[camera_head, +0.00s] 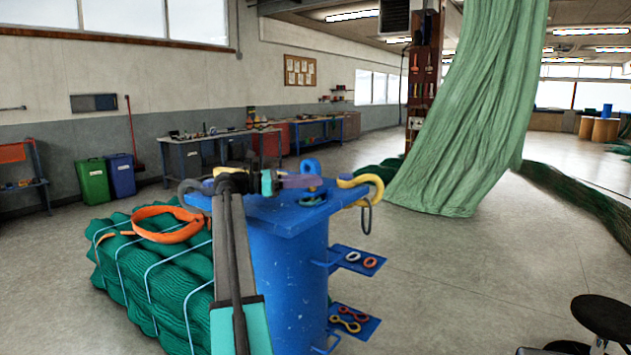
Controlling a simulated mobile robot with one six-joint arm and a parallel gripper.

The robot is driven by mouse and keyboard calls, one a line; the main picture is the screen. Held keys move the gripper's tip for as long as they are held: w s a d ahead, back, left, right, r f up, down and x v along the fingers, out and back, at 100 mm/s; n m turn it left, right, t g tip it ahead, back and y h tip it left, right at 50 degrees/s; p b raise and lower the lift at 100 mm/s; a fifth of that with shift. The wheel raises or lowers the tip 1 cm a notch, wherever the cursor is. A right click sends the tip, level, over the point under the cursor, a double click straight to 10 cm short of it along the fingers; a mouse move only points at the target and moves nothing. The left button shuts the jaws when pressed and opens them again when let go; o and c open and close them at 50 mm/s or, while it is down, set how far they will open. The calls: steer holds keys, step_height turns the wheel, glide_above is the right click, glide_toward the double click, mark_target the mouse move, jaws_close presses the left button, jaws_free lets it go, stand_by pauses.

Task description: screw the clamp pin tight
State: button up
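My arm rises from the bottom centre to the top of a blue drum-like stand (285,270). My gripper (298,181) points right, low over the stand's flat top, with a teal part behind its dull purple end. A blue, rounded piece with a hole (311,166) stands just behind the gripper's end; it may be part of the clamp. I cannot tell whether the gripper touches it. I cannot make out the clamp pin clearly, and the fingers are too small and overlapped to show whether they are open or shut.
Small blue side shelves (358,260) carry coloured rings and links. Bundled green net (150,275) with an orange strap (168,224) lies left. Hanging green net (475,120) and a black stool (602,316) are right.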

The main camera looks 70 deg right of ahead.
steer(key=b+v, duration=0.2)
steer(key=v, duration=1)
steer(key=shift+w+a, duration=0.25)
steer(key=shift+w, duration=0.05)
